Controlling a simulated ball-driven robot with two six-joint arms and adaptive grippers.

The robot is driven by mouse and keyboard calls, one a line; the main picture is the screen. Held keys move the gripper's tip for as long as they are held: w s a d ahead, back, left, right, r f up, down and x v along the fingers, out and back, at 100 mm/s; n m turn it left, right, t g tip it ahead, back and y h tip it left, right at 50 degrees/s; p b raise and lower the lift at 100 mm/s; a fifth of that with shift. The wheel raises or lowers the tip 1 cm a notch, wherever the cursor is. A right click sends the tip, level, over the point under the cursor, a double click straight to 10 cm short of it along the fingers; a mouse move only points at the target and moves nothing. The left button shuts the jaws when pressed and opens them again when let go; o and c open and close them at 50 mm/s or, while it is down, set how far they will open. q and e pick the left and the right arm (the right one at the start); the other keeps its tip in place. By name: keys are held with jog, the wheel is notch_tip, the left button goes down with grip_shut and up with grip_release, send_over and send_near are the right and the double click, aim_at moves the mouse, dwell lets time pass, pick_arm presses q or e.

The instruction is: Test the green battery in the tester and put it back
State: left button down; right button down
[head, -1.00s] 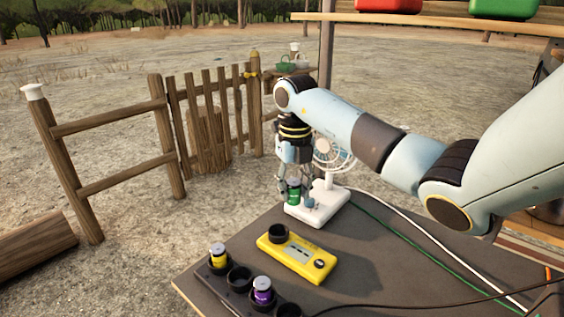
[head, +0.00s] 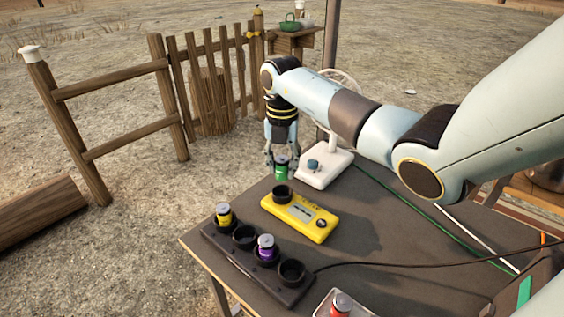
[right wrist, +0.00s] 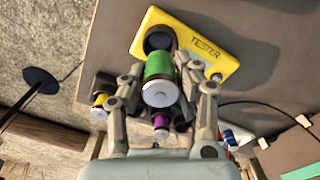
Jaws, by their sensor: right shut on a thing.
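The dark rack (head: 262,268) in front holds a yellow battery (head: 223,214) and a purple battery (head: 266,247). Its other two cups look empty. My left gripper is out of view.
A white fan (head: 325,168) stands behind the tester, close to my right gripper. A red battery (head: 340,306) is in a pale tray at the front edge of the picture. Green, white and dark cables cross the table's right side. A wooden fence (head: 205,85) stands beyond.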

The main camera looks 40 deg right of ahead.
aim_at(282, 174)
notch_tip(282, 174, down, 3)
jog(key=shift+f+b, duration=0.1)
jog(key=shift+b, duration=0.95)
jog(key=shift+f+b, duration=1.35)
jog(key=shift+f, duration=0.2)
jog(key=shift+s, duration=0.1)
jog(key=c, duration=0.9)
grip_release()
jog(key=shift+f, duration=0.15)
notch_tip(282, 174, up, 12)
jog(key=shift+r, duration=0.1)
